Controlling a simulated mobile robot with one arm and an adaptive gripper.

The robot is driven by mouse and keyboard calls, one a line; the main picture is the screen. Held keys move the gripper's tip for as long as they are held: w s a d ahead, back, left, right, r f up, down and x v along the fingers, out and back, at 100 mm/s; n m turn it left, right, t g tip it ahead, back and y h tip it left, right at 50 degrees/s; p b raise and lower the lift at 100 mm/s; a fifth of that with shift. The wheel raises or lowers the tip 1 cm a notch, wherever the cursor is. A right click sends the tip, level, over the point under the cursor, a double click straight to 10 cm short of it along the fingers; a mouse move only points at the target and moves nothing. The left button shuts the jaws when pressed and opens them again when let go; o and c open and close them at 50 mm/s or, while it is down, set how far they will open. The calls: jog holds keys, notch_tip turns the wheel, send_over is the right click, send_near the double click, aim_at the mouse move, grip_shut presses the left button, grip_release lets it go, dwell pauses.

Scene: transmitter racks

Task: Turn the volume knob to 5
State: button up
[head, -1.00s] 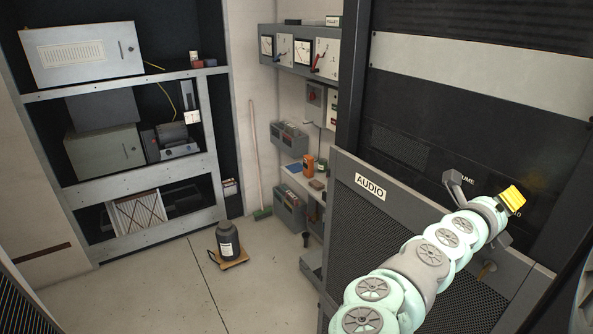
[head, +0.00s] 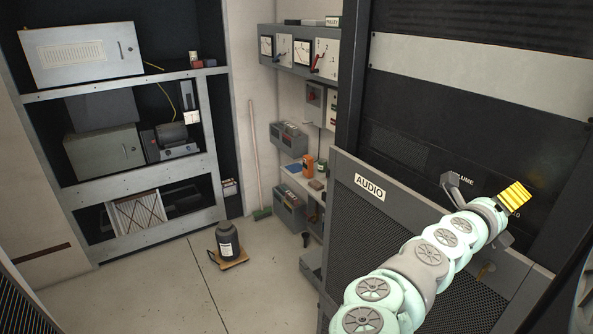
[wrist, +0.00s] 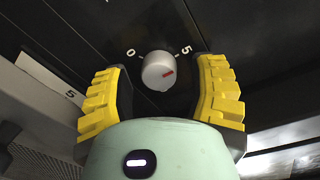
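The volume knob (wrist: 158,71) is a round grey knob with a red mark on a black panel in the wrist view. A "0" shows at its upper left and a "5" at its upper right. The red mark points to the right, roughly below the direction of the "5". My gripper (wrist: 160,66) is open, with one yellow-padded finger on each side of the knob; I see gaps between fingers and knob. In the head view my gripper (head: 486,187) is at the panel under the partly covered "VOLUME" label (head: 463,181). The knob is hidden there.
The lower grey front with the "AUDIO" label (head: 369,187) stands close below and left of my arm. Shelves with meters (head: 300,52) and boxes stand behind.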

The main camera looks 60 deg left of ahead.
jog(key=shift+o, duration=0.3)
jog(key=shift+a, duration=0.1)
jog(key=m, duration=0.6)
jog(key=m+y+p, duration=0.1)
jog(key=m, duration=0.5)
jog(key=shift+a+r+t, duration=0.1)
jog(key=shift+r+t, duration=0.05)
jog(key=shift+t, duration=0.15)
jog(key=shift+m+p, duration=0.7)
jog(key=shift+p, duration=0.4)
